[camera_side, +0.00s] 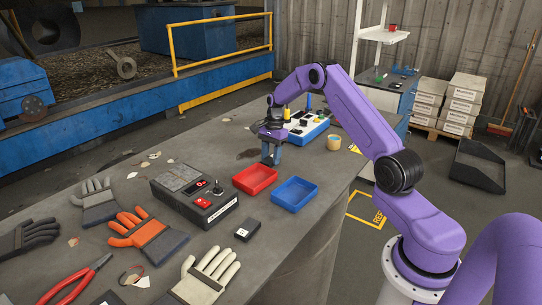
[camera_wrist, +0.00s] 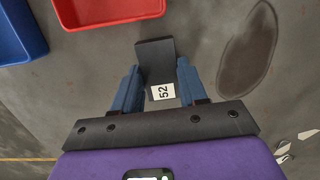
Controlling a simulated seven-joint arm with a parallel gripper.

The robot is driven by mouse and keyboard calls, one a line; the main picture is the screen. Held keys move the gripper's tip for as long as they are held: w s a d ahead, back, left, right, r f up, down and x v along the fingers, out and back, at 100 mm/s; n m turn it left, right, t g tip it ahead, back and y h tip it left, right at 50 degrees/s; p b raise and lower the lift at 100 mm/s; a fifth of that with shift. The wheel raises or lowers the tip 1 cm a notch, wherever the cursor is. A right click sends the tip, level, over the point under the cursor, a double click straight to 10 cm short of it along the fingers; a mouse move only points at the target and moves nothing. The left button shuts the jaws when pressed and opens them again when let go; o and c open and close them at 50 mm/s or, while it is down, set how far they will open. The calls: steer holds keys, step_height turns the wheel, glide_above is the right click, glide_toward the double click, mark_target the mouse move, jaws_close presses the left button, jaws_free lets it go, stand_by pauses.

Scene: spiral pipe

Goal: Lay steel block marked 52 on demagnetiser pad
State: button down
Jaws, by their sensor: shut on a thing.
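The steel block marked 52 (camera_wrist: 155,62) is a dark slab with a white label, and my gripper (camera_wrist: 157,88) is shut on it, one blue finger on each side. In the side view my gripper (camera_side: 270,158) points down behind the red tray; the block there is mostly hidden between the fingers. I cannot tell whether it touches the table. The demagnetiser (camera_side: 210,208) is a dark box with a red button and a knob, left of the gripper and nearer the camera. Its grey pad (camera_side: 178,177) is on top at the left and looks bare.
A red tray (camera_side: 255,179) and a blue tray (camera_side: 295,194) stand beside the demagnetiser. Another dark labelled block (camera_side: 247,230) lies in front. Several gloves and red pliers (camera_side: 75,283) cover the near left table.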

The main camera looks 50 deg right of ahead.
steer(key=shift+f, duration=0.1)
steer(key=c, duration=0.6)
jaws_free()
